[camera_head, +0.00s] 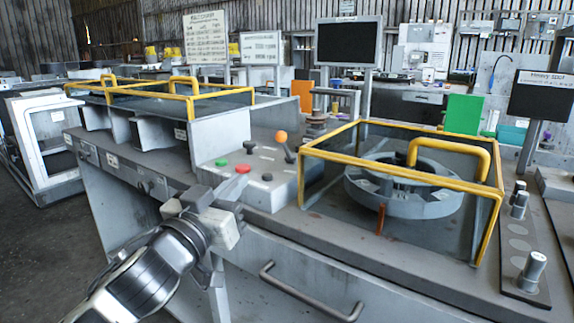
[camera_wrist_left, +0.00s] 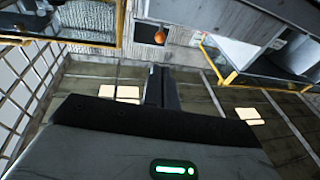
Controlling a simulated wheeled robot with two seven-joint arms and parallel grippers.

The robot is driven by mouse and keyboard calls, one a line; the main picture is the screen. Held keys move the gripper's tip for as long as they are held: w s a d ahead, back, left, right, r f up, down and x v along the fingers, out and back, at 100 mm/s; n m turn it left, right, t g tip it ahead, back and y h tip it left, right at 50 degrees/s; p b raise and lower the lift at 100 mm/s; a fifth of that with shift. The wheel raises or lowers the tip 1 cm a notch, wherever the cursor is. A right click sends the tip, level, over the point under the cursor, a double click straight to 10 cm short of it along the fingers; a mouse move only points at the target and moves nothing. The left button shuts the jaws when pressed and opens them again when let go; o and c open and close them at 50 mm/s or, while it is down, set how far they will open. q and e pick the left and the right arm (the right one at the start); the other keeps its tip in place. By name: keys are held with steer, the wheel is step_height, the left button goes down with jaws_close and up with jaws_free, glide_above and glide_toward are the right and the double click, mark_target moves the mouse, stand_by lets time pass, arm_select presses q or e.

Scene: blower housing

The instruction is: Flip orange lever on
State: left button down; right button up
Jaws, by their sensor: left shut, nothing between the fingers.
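The orange lever (camera_head: 281,136) has a round orange knob on a dark stem and stands on a grey control box (camera_head: 262,178). Its stem tilts, with the knob up and slightly left of its base. My left gripper (camera_head: 228,193) is shut and empty, in front of the box and lower left of the lever, apart from it. In the left wrist view the shut fingers (camera_wrist_left: 160,72) point toward the orange knob (camera_wrist_left: 160,37), with a gap between. My right gripper is in neither view.
A yellow-framed guard (camera_head: 330,152) over a round metal housing (camera_head: 362,196) stands to the right. Another yellow-railed enclosure (camera_head: 220,93) is behind left. A handle (camera_head: 310,297) juts from the bench front.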

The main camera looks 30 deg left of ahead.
mark_target(278, 139)
arm_select(q)
steer(key=shift+w, duration=0.1)
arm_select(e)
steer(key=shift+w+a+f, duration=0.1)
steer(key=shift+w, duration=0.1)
